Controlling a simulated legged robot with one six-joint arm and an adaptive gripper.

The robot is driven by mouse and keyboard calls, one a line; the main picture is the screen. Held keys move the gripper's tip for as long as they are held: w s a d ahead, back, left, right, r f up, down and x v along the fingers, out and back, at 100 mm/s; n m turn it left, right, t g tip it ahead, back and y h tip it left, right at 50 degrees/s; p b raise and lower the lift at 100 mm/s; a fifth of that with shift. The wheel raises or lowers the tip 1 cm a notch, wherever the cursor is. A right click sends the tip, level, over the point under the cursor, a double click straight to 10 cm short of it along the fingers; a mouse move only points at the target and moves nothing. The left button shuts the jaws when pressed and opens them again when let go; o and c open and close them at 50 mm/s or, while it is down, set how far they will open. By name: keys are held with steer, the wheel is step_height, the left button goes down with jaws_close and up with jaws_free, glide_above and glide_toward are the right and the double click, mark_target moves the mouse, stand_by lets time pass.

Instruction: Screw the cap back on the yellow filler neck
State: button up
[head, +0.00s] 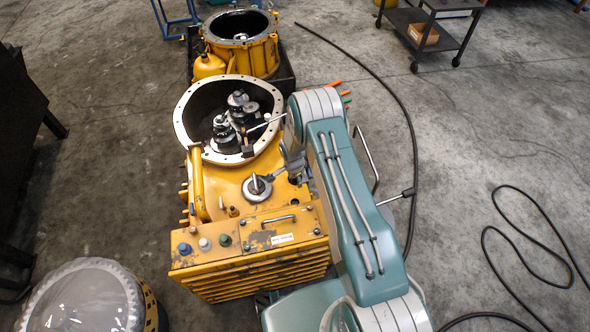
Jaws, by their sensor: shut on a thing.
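A round grey metal cap (257,189) with a raised grip on its top is on the upper deck of the yellow transmission housing (228,204). My gripper (271,179) reaches in from the right at the cap's raised grip and is shut on it. The fingertips are small in this view and partly merge with the cap. The yellow filler neck is not clearly seen below the cap, so I cannot tell whether the cap is seated or threaded. A yellow curved pipe (197,185) stands at the left of the deck.
The open bell housing (181,128) with dark gear parts inside lies just behind. A front panel with coloured knobs (204,244) and a handle is nearer. A glass-domed drum (85,300) stands at lower left. A black cable (412,150) crosses the floor at right.

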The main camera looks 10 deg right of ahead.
step_height(320, 180, down, 7)
steer(key=m, duration=0.4)
glide_above(295, 201)
steer(key=s, duration=0.2)
steer(key=shift+w+a+f, duration=0.1)
steer(key=shift+a+f, duration=0.05)
steer(key=shift+f, duration=1.35)
steer(key=shift+w+a+f, duration=0.1)
steer(key=shift+f, duration=1.4)
steer(key=shift+f, duration=0.85)
steer(key=shift+s+f, duration=0.1)
steer(key=shift+f, duration=0.05)
steer(key=shift+o, duration=0.7)
steer(key=shift+f, duration=0.2)
steer(key=shift+o, duration=0.3)
steer(key=shift+m+h, duration=0.3)
steer(key=shift+m, duration=0.6)
steer(key=m, duration=0.2)
steer(key=shift+m+g, duration=0.3)
steer(key=shift+m, duration=0.1)
steer(key=shift+c, duration=0.4)
steer(key=shift+m, duration=0.3)
